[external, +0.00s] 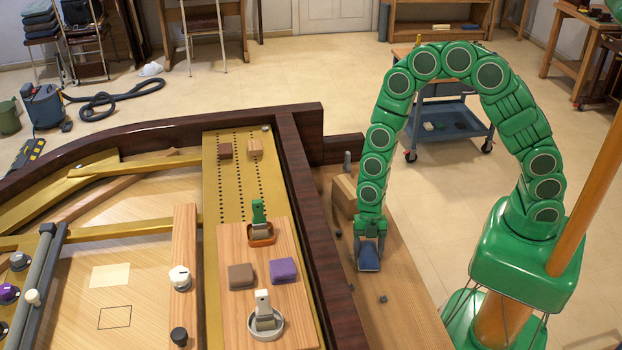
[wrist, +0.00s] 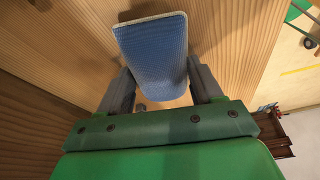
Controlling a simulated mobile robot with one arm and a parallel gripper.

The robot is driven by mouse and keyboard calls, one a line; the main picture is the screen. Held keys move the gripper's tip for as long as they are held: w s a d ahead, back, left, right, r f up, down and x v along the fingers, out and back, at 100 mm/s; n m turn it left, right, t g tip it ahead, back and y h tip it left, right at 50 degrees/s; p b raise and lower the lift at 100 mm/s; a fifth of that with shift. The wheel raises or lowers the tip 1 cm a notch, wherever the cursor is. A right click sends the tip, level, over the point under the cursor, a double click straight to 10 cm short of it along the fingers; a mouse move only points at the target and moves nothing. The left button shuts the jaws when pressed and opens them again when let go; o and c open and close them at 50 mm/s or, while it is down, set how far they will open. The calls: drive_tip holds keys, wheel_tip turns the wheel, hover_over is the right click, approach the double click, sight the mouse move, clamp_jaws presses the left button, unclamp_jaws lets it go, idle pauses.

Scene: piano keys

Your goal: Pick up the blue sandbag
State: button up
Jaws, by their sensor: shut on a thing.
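The blue sandbag (external: 369,257) is between the fingers of my gripper (external: 370,247) in the external view, over the wooden bench on the right side of the piano case. In the wrist view the blue sandbag (wrist: 153,52) is a flat blue pad with a pale edge. It sits tilted between the two grey fingers of my gripper (wrist: 160,88), which are shut on it. I cannot tell whether its lower edge touches the bench.
The wooden bench (external: 405,318) carries small dark bits and a wooden block (external: 343,196). The dark piano rim (external: 308,225) rises to the left. Inside it, a wooden board (external: 245,325) holds a brown bag (external: 241,276) and a purple bag (external: 283,268).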

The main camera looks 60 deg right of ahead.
sight(369, 248)
drive_tip(key=shift+r, duration=5.05)
